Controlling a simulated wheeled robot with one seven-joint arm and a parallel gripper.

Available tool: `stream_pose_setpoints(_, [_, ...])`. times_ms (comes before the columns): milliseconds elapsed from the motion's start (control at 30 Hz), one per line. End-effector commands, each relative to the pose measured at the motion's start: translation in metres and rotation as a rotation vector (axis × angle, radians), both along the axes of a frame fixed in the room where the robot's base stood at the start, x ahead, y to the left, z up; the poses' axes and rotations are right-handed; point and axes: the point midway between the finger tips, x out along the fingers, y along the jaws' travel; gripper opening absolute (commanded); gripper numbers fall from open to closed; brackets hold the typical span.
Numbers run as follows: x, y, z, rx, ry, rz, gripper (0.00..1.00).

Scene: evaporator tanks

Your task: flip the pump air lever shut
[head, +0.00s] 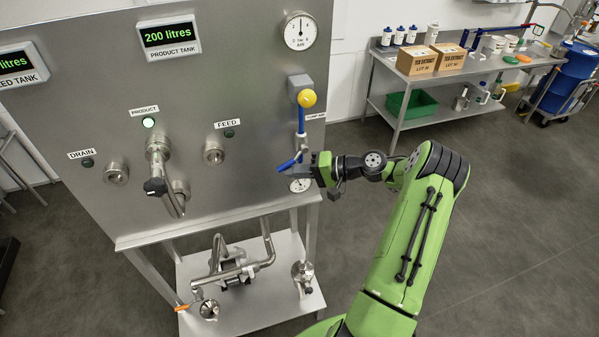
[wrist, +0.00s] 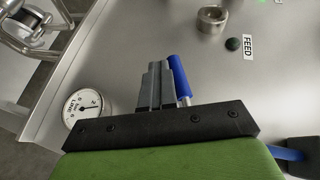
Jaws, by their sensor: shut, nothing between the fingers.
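The pump air lever (head: 288,163) has a blue handle on the right part of the steel panel. It slants down and to the left from the foot of the vertical pipe below the yellow knob. My gripper (head: 308,168) is at the lever from the right, its fingers pointing at the panel. In the wrist view the blue handle (wrist: 179,76) lies right beside my gripper's shut fingers (wrist: 156,85), not between them. I cannot tell whether they touch. The lever's pivot is mostly hidden in the wrist view.
The product outlet pipe (head: 160,165) juts out at left. Open floor lies to the right.

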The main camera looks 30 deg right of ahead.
Motion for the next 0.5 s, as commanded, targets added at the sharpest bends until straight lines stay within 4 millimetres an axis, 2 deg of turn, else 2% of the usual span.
stream_pose_setpoints(500, [0.0026,0.0068,0.0082,-0.001,-0.005,0.002,0.00])
